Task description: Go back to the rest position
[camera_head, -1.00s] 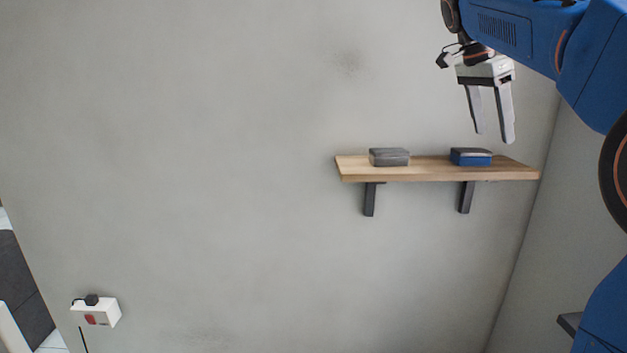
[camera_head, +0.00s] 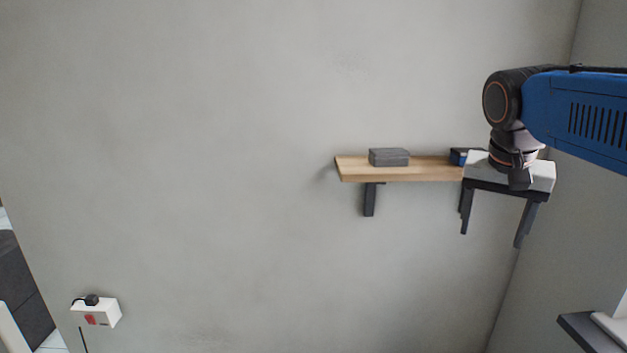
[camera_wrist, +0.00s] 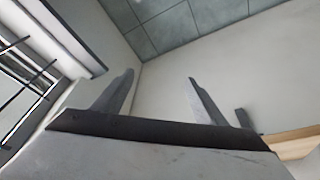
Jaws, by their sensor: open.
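My gripper (camera_head: 491,240) is in the right part of the head view, in front of the right end of the wooden shelf, with its fingers pointing down. Its two fingers stand wide apart with nothing between them. In the wrist view my gripper (camera_wrist: 161,78) also shows both fingers apart and empty, with bare wall and floor tiles beyond them.
The wooden shelf (camera_head: 420,170) on the wall holds a grey box (camera_head: 389,157) and a blue box (camera_head: 459,156), partly hidden by my gripper. A white socket box (camera_head: 97,313) is low on the left. A dark ledge (camera_head: 585,332) is at bottom right. The middle wall is bare.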

